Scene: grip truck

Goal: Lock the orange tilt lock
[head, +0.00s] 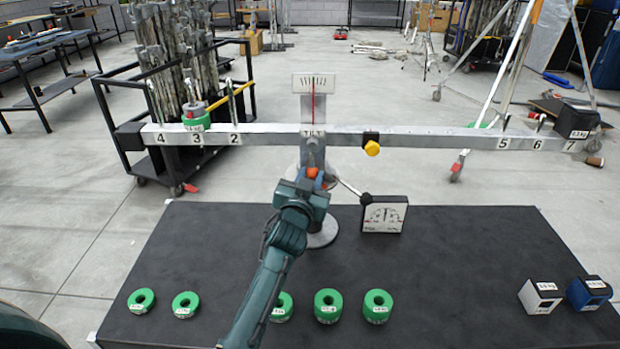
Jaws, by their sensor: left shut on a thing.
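My left gripper (312,180) reaches up from the lower middle of the head view and is shut on the orange tilt lock. The gripper hides most of the lock, so its exact turn cannot be seen. The long grey beam (270,136) crosses the post and looks nearly level. The dial (315,84) with a red needle stands above it, needle near upright. My right gripper is not in view.
The black table (440,270) holds several green ring weights (328,306), a white block (540,296), a blue block (588,292) and a white gauge (384,214). A dark lever with a ball end (366,199) sticks out right of the post. A yellow knob (372,148) hangs under the beam.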

